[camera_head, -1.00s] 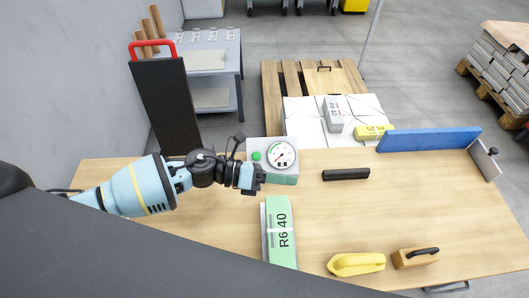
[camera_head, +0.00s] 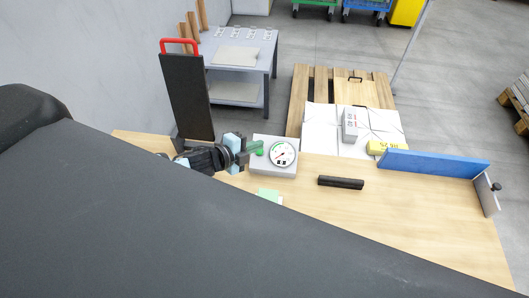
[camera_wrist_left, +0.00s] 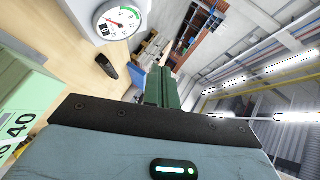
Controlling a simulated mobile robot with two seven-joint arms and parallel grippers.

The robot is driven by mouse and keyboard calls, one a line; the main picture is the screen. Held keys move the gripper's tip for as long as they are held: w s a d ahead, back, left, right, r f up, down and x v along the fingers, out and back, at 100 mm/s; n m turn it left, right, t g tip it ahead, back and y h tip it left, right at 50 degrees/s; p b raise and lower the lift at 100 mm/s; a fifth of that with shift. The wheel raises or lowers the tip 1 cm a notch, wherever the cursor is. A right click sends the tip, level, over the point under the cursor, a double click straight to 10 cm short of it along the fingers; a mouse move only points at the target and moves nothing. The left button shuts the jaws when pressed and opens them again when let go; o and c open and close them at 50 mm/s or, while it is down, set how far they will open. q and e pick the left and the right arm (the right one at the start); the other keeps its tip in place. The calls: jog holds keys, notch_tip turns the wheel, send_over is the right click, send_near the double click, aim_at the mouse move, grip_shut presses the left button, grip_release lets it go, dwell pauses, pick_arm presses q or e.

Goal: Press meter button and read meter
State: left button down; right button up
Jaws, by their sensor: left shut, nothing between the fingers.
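The meter (camera_head: 274,170) is a pale grey box on the wooden table, with a round white dial (camera_head: 283,153) on its top right. Its green button (camera_head: 260,151) is on the left of the dial. My left gripper (camera_head: 258,147) is shut and empty, with its greenish fingers reaching right to the button. Whether the tips touch it cannot be told. In the left wrist view the dial (camera_wrist_left: 118,22) shows a red needle and a green arc, and the shut fingers (camera_wrist_left: 163,85) show mid-frame; the button is out of sight there. My right gripper is not in view.
A green pack (camera_head: 268,195), printed R6 40 in part in the wrist view, lies in front of the meter. A black bar (camera_head: 341,182) lies to the right, and a blue board (camera_head: 434,164) stands along the far edge. A tall black panel (camera_head: 188,97) stands behind my left arm.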

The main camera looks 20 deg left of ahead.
aim_at(259, 151)
pick_arm(q)
jog(key=shift+s+a+f+n+y, duration=0.2)
jog(key=shift+a+f+n+y, duration=0.3)
jog(key=shift+a+n, duration=0.15)
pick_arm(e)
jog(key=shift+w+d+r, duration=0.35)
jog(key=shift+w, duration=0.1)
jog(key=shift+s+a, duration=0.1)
